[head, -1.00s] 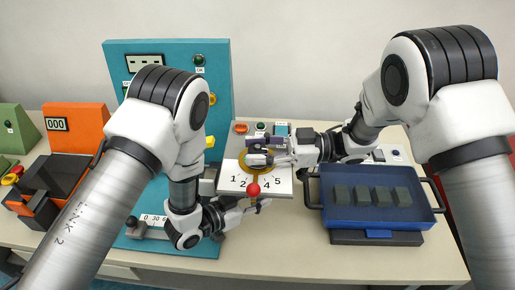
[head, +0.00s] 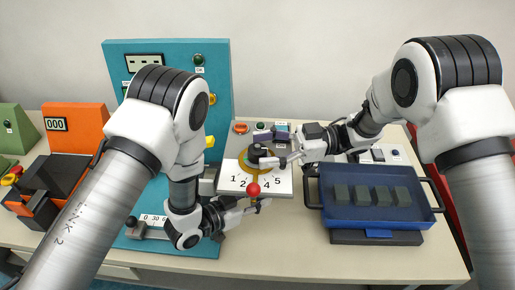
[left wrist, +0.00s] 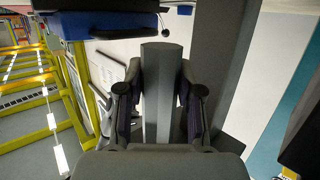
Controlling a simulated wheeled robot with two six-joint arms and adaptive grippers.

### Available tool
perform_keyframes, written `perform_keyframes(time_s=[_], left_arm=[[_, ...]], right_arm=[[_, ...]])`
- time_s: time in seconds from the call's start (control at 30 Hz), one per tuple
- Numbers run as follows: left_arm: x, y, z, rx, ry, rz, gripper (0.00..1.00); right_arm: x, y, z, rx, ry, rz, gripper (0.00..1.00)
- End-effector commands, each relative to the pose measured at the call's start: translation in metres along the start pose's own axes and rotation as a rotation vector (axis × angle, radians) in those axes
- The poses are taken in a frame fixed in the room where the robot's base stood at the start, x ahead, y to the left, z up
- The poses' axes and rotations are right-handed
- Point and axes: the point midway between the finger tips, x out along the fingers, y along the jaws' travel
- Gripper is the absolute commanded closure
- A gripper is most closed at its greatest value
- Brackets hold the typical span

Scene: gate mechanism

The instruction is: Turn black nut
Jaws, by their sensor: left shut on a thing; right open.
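The black nut (head: 257,151) sits in front of a yellow ring (head: 247,160) above a white numbered plate (head: 233,181). My right gripper (head: 266,150) is open at the nut, with its fingers on the upper and lower sides of it. I cannot tell whether they touch it. My left gripper (head: 256,207) is low in front of the plate, just below a red ball (head: 253,189). In the left wrist view my left gripper (left wrist: 160,108) is shut on a grey bar (left wrist: 157,85). The bar's far end is unclear.
A blue tray (head: 380,216) with several dark blocks stands right of the plate. A tall teal panel (head: 218,75) stands behind my left arm. An orange counter box (head: 82,125) is at the left. The table front (head: 290,245) is clear.

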Motion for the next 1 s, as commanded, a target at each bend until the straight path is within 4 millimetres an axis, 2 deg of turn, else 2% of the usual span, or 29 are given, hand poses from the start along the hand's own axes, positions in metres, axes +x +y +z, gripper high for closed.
perform_keyframes(time_s=[0.2, 0.4, 0.53, 0.8, 0.87, 1.0], left_arm=[[0.000, 0.000, 0.001, -0.001, -0.002, 0.000, 1.00], [0.000, 0.000, 0.001, -0.001, -0.002, 0.000, 1.00], [0.000, 0.000, 0.001, -0.001, -0.002, 0.000, 1.00], [0.000, 0.000, 0.001, -0.001, -0.002, 0.000, 1.00], [0.000, 0.000, 0.001, -0.001, -0.002, 0.000, 1.00], [0.000, 0.000, 0.001, -0.001, -0.002, 0.000, 1.00]], right_arm=[[-0.057, 0.001, 0.000, -0.001, 0.003, 0.006, 0.33], [-0.095, 0.000, 0.000, -0.001, 0.000, 0.002, 0.33], [-0.102, -0.001, 0.000, 0.000, -0.001, 0.000, 0.33], [-0.101, 0.000, 0.001, -0.011, -0.004, 0.001, 0.33], [-0.100, 0.002, 0.007, -0.036, -0.015, 0.036, 0.33], [-0.094, -0.012, 0.025, 0.009, -0.017, 0.187, 0.33]])
